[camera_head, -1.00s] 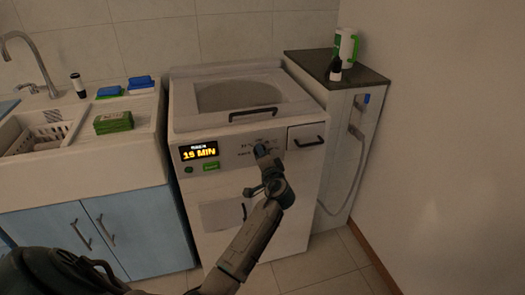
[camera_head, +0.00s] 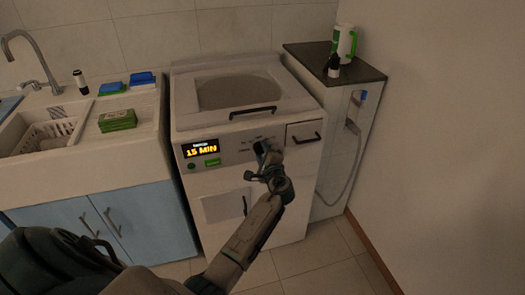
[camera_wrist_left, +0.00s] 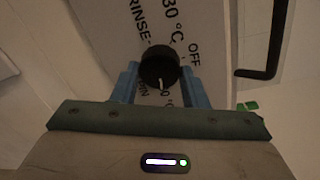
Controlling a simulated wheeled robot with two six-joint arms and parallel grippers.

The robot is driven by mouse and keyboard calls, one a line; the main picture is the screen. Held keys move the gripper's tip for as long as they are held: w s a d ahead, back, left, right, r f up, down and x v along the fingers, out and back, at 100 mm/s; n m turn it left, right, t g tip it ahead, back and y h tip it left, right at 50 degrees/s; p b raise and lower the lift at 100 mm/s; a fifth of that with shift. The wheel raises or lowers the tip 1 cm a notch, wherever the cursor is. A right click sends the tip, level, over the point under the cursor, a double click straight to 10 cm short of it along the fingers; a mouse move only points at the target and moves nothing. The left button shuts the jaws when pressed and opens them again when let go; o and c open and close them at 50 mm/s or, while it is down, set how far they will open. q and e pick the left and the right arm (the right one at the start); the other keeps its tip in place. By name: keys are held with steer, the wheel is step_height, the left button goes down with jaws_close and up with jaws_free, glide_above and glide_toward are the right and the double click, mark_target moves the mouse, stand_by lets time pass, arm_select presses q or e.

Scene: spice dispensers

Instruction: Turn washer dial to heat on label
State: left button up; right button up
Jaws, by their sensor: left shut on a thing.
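The white washer (camera_head: 228,180) stands in the middle of the head view, with a lit display (camera_head: 200,149) reading "15 MIN". Its black dial (camera_wrist_left: 160,66) shows in the left wrist view, with a white pointer mark toward the bottom of the picture. Labels "RINSE", "30 °C", "OFF" and "SPIN" surround it; some are partly covered by my gripper. My left gripper (camera_wrist_left: 161,84) has its blue fingers on both sides of the dial and is shut on it. In the head view my left gripper (camera_head: 265,150) hides the dial. My right gripper is not in view.
A black drawer handle (camera_head: 305,138) is right of the dial, and a lid handle (camera_head: 252,113) is above it. A dark-topped cabinet (camera_head: 355,75) carrying a green and white container (camera_head: 344,42) stands at right. A sink (camera_head: 75,150) is at left.

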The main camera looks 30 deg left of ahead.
arm_select(q)
steer(key=shift+f, duration=0.1)
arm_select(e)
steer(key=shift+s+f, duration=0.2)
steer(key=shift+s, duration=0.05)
arm_select(q)
steer(key=o, duration=1)
steer(key=shift+s+d, duration=0.3)
steer(key=shift+d, duration=0.15)
steer(key=b+v, duration=0.1)
steer(key=v, duration=0.8)
steer(key=shift+s+d, duration=0.25)
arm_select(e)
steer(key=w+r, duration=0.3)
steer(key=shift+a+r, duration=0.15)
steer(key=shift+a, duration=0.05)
